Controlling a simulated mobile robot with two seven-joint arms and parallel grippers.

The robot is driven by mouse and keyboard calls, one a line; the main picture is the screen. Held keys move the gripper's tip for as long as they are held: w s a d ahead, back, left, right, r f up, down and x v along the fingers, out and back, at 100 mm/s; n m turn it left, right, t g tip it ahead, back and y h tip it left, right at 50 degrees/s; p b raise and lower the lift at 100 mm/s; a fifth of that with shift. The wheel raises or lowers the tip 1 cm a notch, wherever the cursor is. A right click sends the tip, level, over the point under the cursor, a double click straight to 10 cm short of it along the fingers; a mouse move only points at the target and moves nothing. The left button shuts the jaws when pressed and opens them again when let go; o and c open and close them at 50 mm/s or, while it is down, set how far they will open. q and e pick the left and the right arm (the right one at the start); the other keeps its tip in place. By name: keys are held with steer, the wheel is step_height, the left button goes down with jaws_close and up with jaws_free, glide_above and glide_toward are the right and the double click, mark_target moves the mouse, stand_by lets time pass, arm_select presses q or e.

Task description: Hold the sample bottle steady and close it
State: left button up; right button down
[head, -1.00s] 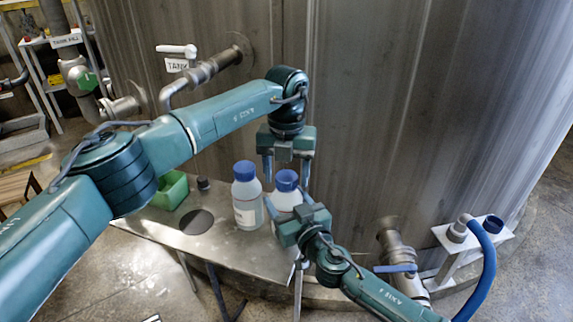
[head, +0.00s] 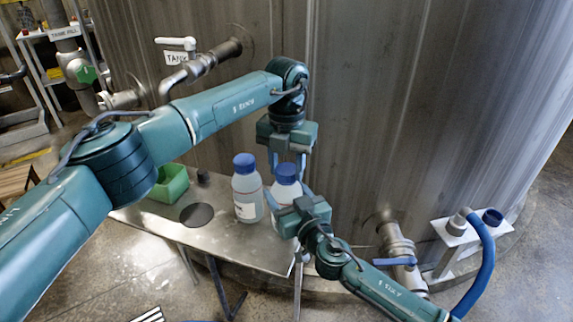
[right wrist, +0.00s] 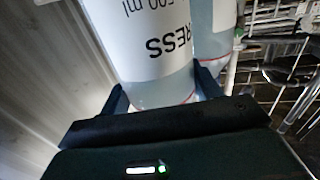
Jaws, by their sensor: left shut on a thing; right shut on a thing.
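The sample bottle (head: 283,193) is a clear bottle with a white label and a blue cap (head: 286,169). It stands upright at the right end of the steel table. My right gripper (head: 290,203) is shut on its body from the front and hides part of it. The right wrist view shows the bottle's lower body (right wrist: 155,60) between the right fingers. My left gripper (head: 287,165) points down from above and is shut on the blue cap. Whether the cap is fully seated cannot be seen.
A second blue-capped bottle (head: 247,192) stands close to the left. A green bin (head: 169,182), a dark disc (head: 197,215) and a small dark cap (head: 203,177) are on the table (head: 230,245). The tank wall (head: 380,120) rises right behind.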

arm_select(q)
steer(key=m, duration=0.3)
steer(key=o, duration=1.2)
step_height(320, 180, up, 12)
arm_select(e)
steer(key=shift+c, duration=1.2)
jaws_free()
arm_select(q)
steer(key=shift+f, duration=0.25)
arm_select(e)
steer(key=v, duration=1.3)
